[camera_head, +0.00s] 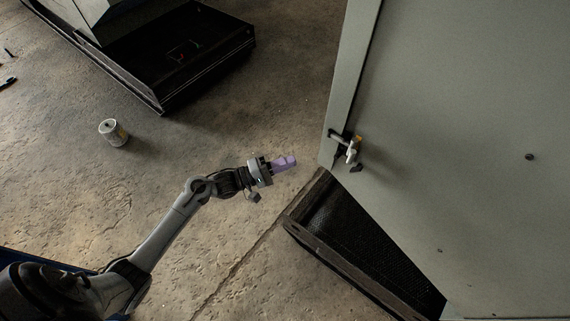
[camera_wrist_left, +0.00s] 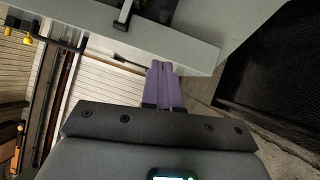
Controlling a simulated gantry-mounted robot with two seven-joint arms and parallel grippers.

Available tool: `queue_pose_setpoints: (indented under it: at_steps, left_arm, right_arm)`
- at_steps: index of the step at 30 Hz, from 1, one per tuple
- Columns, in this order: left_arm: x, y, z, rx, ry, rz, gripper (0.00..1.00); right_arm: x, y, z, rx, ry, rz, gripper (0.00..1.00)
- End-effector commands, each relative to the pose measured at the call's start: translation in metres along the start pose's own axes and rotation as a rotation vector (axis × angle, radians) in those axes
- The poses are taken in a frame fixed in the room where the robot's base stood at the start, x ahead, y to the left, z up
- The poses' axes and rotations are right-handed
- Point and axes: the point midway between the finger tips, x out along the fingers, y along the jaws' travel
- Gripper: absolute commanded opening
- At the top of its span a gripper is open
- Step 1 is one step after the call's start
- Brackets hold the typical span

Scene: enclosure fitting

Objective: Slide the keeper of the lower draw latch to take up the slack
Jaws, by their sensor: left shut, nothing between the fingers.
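A draw latch (camera_head: 350,146) with pale and dark parts and a small orange piece sits at the left edge of the grey enclosure door (camera_head: 450,110). Which part of it is the keeper is too small to tell. My left gripper (camera_head: 290,161) has purple fingers and is to the left of the latch, apart from it. In the left wrist view its fingers (camera_wrist_left: 165,85) are together with nothing between them. A dark bracket-like part (camera_wrist_left: 124,15) on a grey panel edge shows above the fingertips there. My right gripper is not in view.
A black plinth with a textured top (camera_head: 375,240) lies below the enclosure. A can (camera_head: 113,133) stands on the concrete floor at left. A black tray-like base (camera_head: 185,55) is at the upper left.

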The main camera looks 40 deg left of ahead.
Motion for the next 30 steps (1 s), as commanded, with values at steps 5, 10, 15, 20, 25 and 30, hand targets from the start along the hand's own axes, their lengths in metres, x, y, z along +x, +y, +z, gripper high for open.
queue_pose_setpoints:
  at_steps: [5,10,15,20,25,30]
  left_arm:
    - [0.035,0.002,0.001,0.0,-0.001,0.002,0.0]
    - [0.066,0.002,0.001,-0.001,-0.001,0.001,0.0]
    - [0.084,0.002,0.015,-0.001,-0.001,-0.001,0.0]
    - [0.094,0.001,0.025,-0.001,-0.001,-0.001,0.0]
    - [0.098,0.0,0.029,0.001,0.001,-0.001,0.0]
    - [0.098,-0.001,0.029,0.001,0.0,-0.001,0.0]
  right_arm:
    - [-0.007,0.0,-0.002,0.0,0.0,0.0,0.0]
    - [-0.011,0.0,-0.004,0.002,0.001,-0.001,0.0]
    - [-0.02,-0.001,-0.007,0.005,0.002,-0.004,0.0]
    - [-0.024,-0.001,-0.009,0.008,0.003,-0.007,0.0]
    - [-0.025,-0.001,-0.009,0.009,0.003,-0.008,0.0]
    - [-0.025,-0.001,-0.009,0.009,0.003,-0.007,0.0]
